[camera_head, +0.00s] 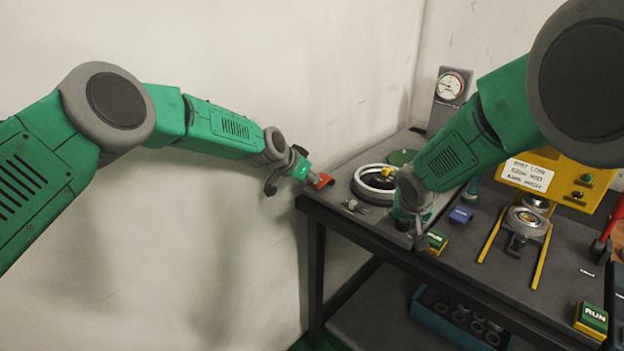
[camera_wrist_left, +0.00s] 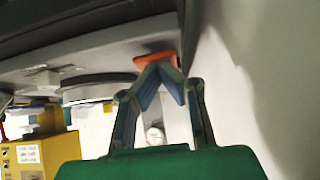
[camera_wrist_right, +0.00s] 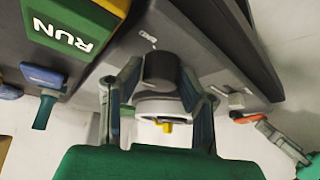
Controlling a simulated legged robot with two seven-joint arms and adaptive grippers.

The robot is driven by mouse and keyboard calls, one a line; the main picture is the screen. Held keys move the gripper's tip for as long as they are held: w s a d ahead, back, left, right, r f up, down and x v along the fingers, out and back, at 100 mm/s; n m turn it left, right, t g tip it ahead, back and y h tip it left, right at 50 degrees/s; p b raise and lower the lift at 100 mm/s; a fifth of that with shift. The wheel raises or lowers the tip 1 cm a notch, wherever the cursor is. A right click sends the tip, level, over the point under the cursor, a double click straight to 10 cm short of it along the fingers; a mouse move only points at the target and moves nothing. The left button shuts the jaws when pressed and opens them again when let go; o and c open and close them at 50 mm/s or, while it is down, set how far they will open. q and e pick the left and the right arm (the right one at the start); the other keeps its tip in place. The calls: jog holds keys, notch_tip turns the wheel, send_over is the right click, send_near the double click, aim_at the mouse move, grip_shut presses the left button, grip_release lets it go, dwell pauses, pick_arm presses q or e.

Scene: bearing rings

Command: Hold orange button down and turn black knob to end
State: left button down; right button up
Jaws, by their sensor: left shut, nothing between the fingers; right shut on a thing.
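The orange button (camera_head: 322,181) sits at the left corner of the dark table; it also shows in the left wrist view (camera_wrist_left: 152,58). My left gripper (camera_head: 312,177) is shut and empty, its fingertips (camera_wrist_left: 160,68) together against the button. How far the button is pressed cannot be told. The black knob (camera_wrist_right: 160,68) stands between the fingers of my right gripper (camera_wrist_right: 158,88) in the right wrist view. That gripper is shut on it near the table's front edge; in the head view the gripper (camera_head: 412,226) and arm hide the knob.
A pale ring (camera_head: 358,185) lies behind the right gripper. A yellow machine (camera_head: 560,180) and a dial gauge (camera_head: 452,86) stand further back. A blue bin (camera_head: 428,308) sits below.

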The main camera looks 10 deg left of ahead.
jog(key=shift+a, duration=0.15)
jog(key=m+h, duration=0.1)
jog(key=m, duration=0.1)
jog(key=m+h, duration=0.1)
jog(key=m, duration=0.1)
jog(key=shift+m+g+h, duration=0.3)
jog(key=shift+m+h, duration=0.1)
jog(key=o, duration=0.8)
jog(key=shift+c, duration=0.2)
jog(key=shift+f, duration=0.1)
